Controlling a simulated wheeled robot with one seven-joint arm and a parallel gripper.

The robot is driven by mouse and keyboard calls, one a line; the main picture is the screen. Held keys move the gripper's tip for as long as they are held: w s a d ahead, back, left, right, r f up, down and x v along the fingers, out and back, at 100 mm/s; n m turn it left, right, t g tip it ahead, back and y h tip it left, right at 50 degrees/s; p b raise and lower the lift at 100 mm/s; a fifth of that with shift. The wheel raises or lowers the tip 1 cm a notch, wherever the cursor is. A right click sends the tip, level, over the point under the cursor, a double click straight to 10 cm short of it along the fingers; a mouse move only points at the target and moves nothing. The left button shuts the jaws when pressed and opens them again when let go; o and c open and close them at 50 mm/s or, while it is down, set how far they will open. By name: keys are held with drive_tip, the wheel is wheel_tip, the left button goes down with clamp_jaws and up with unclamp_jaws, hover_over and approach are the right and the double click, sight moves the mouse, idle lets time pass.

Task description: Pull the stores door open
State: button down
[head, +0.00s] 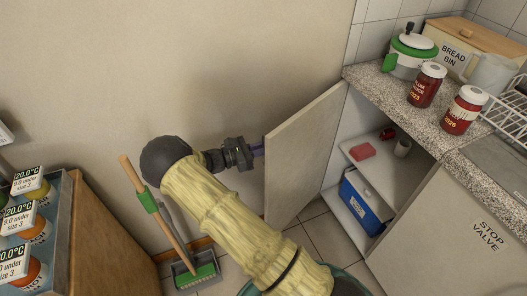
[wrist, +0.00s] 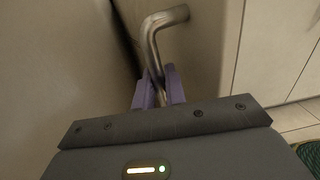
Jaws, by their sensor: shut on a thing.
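The open cupboard door (head: 303,150) swings out from under the worktop, its inner face towards me; no label shows on it. My gripper (head: 258,149) is on the far side of this door, at its outer face. In the wrist view, my gripper's purple fingers (wrist: 158,86) are shut on a bent metal bar handle (wrist: 156,34). The handle is hidden behind the door in the head view. The cupboard interior shows a shelf (head: 372,170) with a red block (head: 362,151), and a blue-and-white box (head: 365,203) below.
The closed door marked STOP VALVE (head: 440,245) stands to the right. The worktop (head: 385,95) holds a pot (head: 411,57), jars (head: 426,86) and a bread bin (head: 468,47). A broom (head: 153,205) and dustpan (head: 195,273) stand by the wall. A wooden cabinet (head: 115,245) is at left.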

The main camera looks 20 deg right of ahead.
drive_tip(key=c, duration=1.8)
unclamp_jaws()
drive_tip(key=shift+a, duration=0.1)
drive_tip(key=a, duration=0.7)
drive_tip(key=shift+s+a, duration=0.2)
drive_tip(key=shift+s, duration=0.2)
drive_tip(key=shift+a, duration=0.1)
